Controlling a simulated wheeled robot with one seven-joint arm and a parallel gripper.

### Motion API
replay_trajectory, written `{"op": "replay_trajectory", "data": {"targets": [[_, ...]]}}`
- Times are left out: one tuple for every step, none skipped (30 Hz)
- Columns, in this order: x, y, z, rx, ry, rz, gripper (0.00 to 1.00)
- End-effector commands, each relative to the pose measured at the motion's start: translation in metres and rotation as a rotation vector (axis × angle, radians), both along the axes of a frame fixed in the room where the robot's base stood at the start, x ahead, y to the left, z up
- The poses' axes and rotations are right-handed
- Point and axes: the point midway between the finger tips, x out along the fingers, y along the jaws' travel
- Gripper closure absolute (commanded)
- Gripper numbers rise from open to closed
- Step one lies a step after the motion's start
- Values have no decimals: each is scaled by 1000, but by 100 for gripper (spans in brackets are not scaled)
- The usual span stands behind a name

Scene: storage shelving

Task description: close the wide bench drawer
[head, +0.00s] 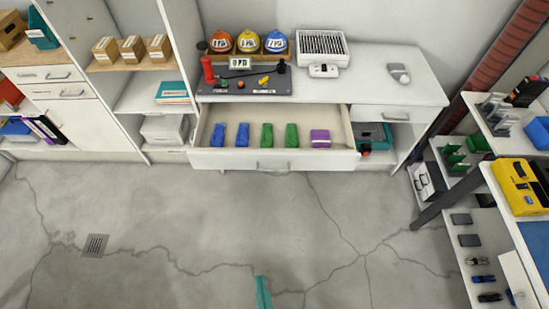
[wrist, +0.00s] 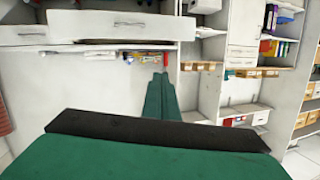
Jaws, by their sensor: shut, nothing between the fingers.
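The wide bench drawer (head: 225,160) is pulled out from the white bench, its front panel and grey handle facing me. In it lie two blue objects (head: 232,134), two green objects (head: 279,135) and a purple block (head: 320,136). My gripper (head: 261,279) shows as a narrow teal strip at the bottom edge of the head view, apart from the drawer and in front of it. In the wrist view, which looks upside down, my gripper (wrist: 160,77) has its green fingers together and empty. The drawer front (wrist: 85,30) shows above them there, not touched.
The bench top (head: 385,80) holds three helmets, a tool panel and a white grille box. Open shelves (head: 130,95) stand left; a rack with a yellow case (head: 518,185) stands right. The cracked floor (head: 170,210) in front is clear.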

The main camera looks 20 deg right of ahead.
Motion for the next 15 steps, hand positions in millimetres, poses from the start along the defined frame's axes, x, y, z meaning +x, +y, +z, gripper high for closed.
{"op": "replay_trajectory", "data": {"targets": [[12,-3,-13,58,-17,-26,100],[19,-5,-21,102,-26,-43,100],[29,-9,-31,162,-40,-66,100],[38,-12,-39,207,-50,-83,100],[46,-15,-47,255,-62,-100,100],[57,-19,-56,317,-76,-122,100],[66,-22,-63,362,-87,-138,100],[76,-25,-70,410,-99,-153,100],[88,-30,-79,471,-114,-173,100],[98,-33,-85,516,-126,-187,100],[108,-37,-91,563,-138,-202,100],[121,-42,-99,624,-155,-218,100],[132,-46,-104,671,-167,-230,100],[142,-50,-109,717,-181,-242,100],[157,-55,-115,779,-200,-257,100]]}}
